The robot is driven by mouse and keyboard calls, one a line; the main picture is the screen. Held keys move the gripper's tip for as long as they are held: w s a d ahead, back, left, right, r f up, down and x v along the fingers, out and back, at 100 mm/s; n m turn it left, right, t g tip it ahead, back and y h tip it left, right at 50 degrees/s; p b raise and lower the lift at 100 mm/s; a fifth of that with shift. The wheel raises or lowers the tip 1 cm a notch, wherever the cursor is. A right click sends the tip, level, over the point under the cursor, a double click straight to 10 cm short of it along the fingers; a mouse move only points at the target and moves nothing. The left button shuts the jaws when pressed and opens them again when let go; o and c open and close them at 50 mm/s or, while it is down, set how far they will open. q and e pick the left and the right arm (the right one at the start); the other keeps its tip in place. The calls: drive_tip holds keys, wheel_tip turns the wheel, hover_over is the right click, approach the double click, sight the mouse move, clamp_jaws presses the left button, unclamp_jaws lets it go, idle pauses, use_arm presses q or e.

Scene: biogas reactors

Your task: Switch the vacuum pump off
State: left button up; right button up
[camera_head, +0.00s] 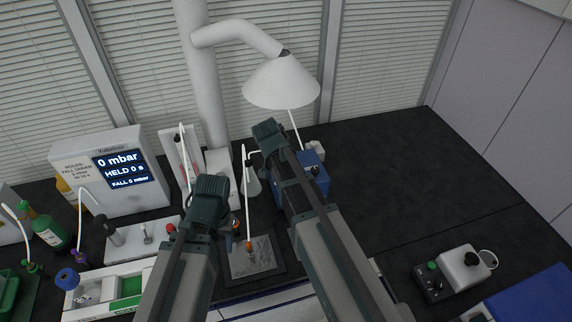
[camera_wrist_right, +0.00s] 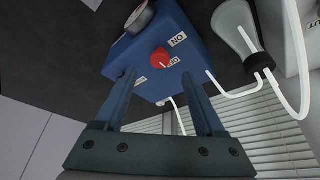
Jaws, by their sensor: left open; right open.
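The vacuum pump appears to be the blue box (camera_head: 313,190), at the back centre, partly hidden by my right arm. In the right wrist view the blue box (camera_wrist_right: 178,22) shows a red knob (camera_wrist_right: 160,57), an ON label (camera_wrist_right: 178,39) and a second, partly legible label beside the knob. The knob's setting is hard to read. My right gripper (camera_wrist_right: 158,76) is open and empty, its fingertips just short of the knob, one on each side in the picture. In the head view my left gripper (camera_head: 208,190) is open, left of the pump.
A flask (camera_head: 252,182) with tubing stands left of the pump, under a white lamp-like hood (camera_head: 282,82). A display unit (camera_head: 108,170) reads 0 mbar and HELD 0 s. Bottles (camera_head: 46,230) stand far left. A small control box (camera_head: 448,275) sits right; the black bench between is clear.

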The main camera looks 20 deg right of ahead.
use_arm(q)
wheel_tip(320, 180, up, 7)
drive_tip(key=p, duration=0.6)
drive_tip(key=shift+r, duration=0.2)
use_arm(e)
drive_tip(key=v, duration=0.8)
drive_tip(key=shift+a, duration=0.1)
use_arm(q)
wheel_tip(320, 180, down, 13)
drive_tip(key=b, duration=1.3)
drive_tip(key=shift+f, duration=0.15)
use_arm(e)
drive_tip(key=s+a+f+n+g+y, duration=0.1)
drive_tip(key=s+a+f+n, duration=0.3)
drive_tip(key=s, duration=0.5)
drive_tip(key=s+a+f+n+g, duration=0.2)
drive_tip(key=s+a+f+n, duration=0.3)
drive_tip(key=s+f+n, duration=0.3)
wheel_tip(320, 180, down, 3)
drive_tip(key=s, duration=0.2)
drive_tip(key=shift+s+n+y, duration=0.25)
drive_tip(key=shift+n+y, duration=0.05)
drive_tip(key=shift+y, duration=0.1)
use_arm(q)
drive_tip(key=shift+a, duration=0.1)
use_arm(e)
drive_tip(key=shift+a+r, duration=0.1)
